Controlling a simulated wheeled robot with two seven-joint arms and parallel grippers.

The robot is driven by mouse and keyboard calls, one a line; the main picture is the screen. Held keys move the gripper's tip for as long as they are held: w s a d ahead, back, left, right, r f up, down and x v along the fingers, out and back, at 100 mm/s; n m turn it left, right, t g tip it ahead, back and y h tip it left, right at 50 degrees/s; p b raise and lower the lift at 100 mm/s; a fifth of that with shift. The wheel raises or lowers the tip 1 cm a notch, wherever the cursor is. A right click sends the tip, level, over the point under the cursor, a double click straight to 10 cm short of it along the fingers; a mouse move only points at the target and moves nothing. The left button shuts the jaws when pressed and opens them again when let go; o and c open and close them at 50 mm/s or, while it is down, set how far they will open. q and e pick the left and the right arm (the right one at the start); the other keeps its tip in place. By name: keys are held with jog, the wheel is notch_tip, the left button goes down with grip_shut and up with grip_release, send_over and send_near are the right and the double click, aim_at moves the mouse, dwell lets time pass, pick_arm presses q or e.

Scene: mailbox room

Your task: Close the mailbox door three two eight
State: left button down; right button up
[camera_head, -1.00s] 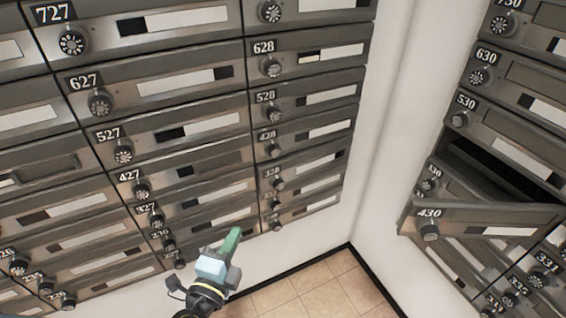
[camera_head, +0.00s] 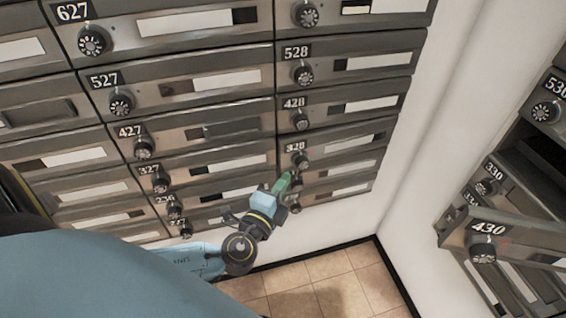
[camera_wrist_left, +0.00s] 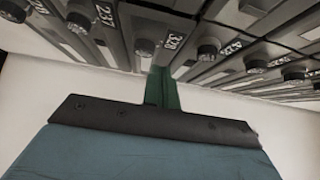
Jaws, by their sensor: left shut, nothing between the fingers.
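The mailbox door three two eight (camera_head: 345,144) is in the right column of the front bank in the head view, under door 428. It looks about flush with its neighbours. In the wrist view its label 328 (camera_wrist_left: 174,41) and dark knob show above the fingertips. My left gripper (camera_head: 284,183) has green fingers, pressed together and empty, just below the left end of door 328. In the wrist view the shut fingers (camera_wrist_left: 162,87) point up at the bank. I cannot tell whether they touch it. My right gripper is not in view.
Door 430 (camera_head: 515,238) on the right-hand bank hangs open, with a dark slot above it. A white wall (camera_head: 440,130) stands between the banks. The tiled floor (camera_head: 330,285) below is clear. My own blue arm fills the lower left.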

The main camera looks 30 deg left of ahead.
pick_arm(q)
jog(key=w+a, duration=0.1)
jog(key=w, duration=0.2)
jog(key=w+a, duration=0.1)
jog(key=shift+w+a, duration=0.35)
jog(key=shift+w, duration=0.05)
jog(key=shift+w+a, duration=0.35)
jog(key=shift+a, duration=0.1)
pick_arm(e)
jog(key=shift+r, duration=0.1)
